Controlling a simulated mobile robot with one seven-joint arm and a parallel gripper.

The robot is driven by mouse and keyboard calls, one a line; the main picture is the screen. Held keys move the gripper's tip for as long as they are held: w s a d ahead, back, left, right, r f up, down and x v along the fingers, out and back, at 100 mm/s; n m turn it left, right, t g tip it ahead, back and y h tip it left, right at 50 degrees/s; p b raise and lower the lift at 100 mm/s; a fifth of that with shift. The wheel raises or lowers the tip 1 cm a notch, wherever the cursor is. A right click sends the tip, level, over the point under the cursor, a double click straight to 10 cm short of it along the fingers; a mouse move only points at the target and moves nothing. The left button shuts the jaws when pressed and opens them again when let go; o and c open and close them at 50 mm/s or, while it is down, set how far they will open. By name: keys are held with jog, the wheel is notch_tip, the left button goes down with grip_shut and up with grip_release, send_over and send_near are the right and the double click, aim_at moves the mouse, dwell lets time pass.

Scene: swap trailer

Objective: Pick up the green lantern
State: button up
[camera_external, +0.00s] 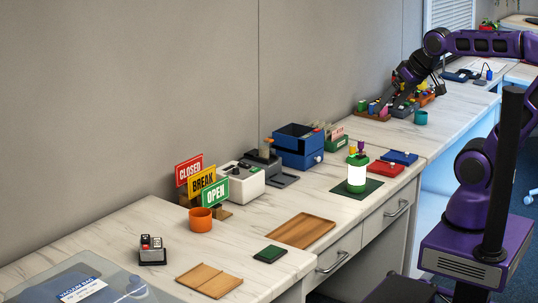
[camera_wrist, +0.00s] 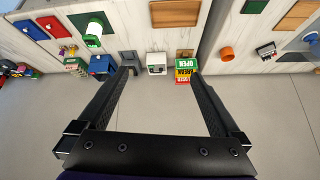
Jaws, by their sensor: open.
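The green lantern (camera_external: 357,174) stands upright on a dark green mat (camera_external: 374,186) on the counter, with a glowing white body and a green top and base. In the wrist view the lantern (camera_wrist: 94,30) is at the upper left, beyond the left fingertip and outside the space between the fingers. My gripper (camera_external: 393,103) is at the far part of the counter, well apart from the lantern. In the wrist view my gripper (camera_wrist: 161,74) is open, with nothing between its fingers.
A blue drawer box (camera_external: 298,145) stands behind the lantern, near the wall. Blue (camera_external: 400,157) and red (camera_external: 379,168) flat pieces lie beside it. Stacked signs (camera_external: 202,184), an orange cup (camera_external: 200,219) and a wooden tray (camera_external: 302,231) are on the near side. A teal cup (camera_external: 421,117) stands farther back.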

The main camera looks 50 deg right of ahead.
jog(key=shift+n+g, duration=0.7)
jog(key=shift+n, duration=0.2)
jog(key=s+a+f, duration=0.1)
jog(key=a, duration=0.1)
jog(key=s+a+f, duration=0.1)
jog(key=s, duration=0.1)
jog(key=shift+s+a+f, duration=0.3)
jog(key=shift+a+f, duration=0.05)
